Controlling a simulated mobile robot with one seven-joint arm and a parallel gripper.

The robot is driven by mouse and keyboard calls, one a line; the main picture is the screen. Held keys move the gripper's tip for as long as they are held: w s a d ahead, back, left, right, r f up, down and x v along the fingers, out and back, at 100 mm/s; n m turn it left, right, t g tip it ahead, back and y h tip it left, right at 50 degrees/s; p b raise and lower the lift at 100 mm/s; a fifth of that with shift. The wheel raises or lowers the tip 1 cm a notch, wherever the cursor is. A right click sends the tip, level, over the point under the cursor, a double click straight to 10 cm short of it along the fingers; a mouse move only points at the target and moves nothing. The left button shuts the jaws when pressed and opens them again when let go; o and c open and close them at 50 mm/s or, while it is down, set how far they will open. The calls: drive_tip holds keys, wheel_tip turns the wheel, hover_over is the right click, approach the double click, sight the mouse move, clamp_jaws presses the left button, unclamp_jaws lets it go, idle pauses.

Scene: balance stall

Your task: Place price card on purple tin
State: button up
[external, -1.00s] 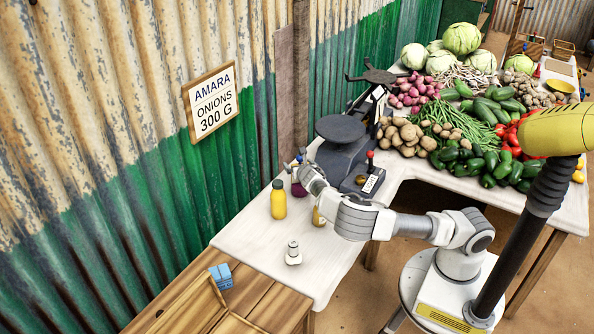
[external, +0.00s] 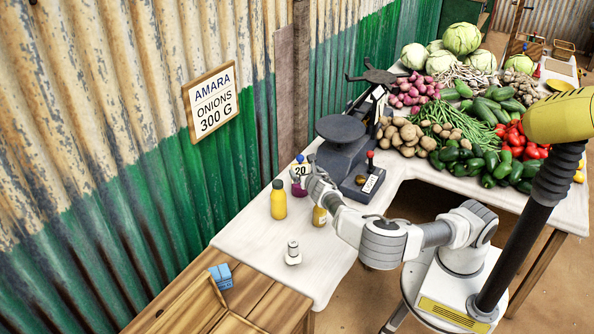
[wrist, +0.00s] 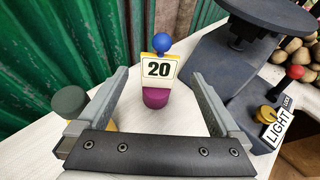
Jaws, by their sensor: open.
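The price card (wrist: 158,69), white with a black "20", a yellow edge and a blue ball on top, stands upright over the purple tin (wrist: 155,97) in the wrist view. It appears to rest on the tin's top. In the external view the card (external: 299,170) shows above the purple tin (external: 297,189), beside the scale. My gripper (wrist: 160,78) is open and empty. Its fingers are spread to the left and right of the card, apart from it, with the card beyond the palm. In the external view my gripper partly hides the tin.
A dark scale (external: 345,150) with a "LIGHT" label (wrist: 279,128) stands close on the right. A yellow bottle (external: 278,200) is at the left, and another yellow container (external: 319,216) is near my wrist. A small white weight (external: 293,254) stands in front. Vegetables fill the far table.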

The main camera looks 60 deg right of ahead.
drive_tip(key=s+f+m+g+y, duration=0.1)
drive_tip(key=s+f+m+g, duration=0.1)
drive_tip(key=s+m, duration=0.1)
drive_tip(key=s+d+f+m+g+y, duration=0.1)
drive_tip(key=s+f+m, duration=0.1)
drive_tip(key=s+m, duration=0.1)
drive_tip(key=s+d+f+m+g+y, duration=0.1)
drive_tip(key=s+f+m+g, duration=0.1)
drive_tip(key=s+m, duration=0.1)
drive_tip(key=shift+s+d+f+m+g+y, duration=0.1)
drive_tip(key=shift+s+f+m+g+y, duration=0.2)
drive_tip(key=shift+s+m+y, duration=0.1)
drive_tip(key=s+a+r+m+y, duration=0.3)
drive_tip(key=s+r+m, duration=0.5)
drive_tip(key=s+r, duration=0.3)
drive_tip(key=s+a+r+m+t+y, duration=0.1)
drive_tip(key=s+a+r+m, duration=0.3)
drive_tip(key=s+r+m, duration=0.5)
drive_tip(key=s+r+y, duration=0.1)
drive_tip(key=s+r, duration=0.1)
drive_tip(key=s, duration=0.1)
drive_tip(key=shift+a+r+t+y, duration=0.15)
drive_tip(key=shift+a+t+y, duration=0.15)
drive_tip(key=shift+a+y, duration=0.1)
wheel_tip(320, 180, up, 13)
drive_tip(key=p, duration=1.3)
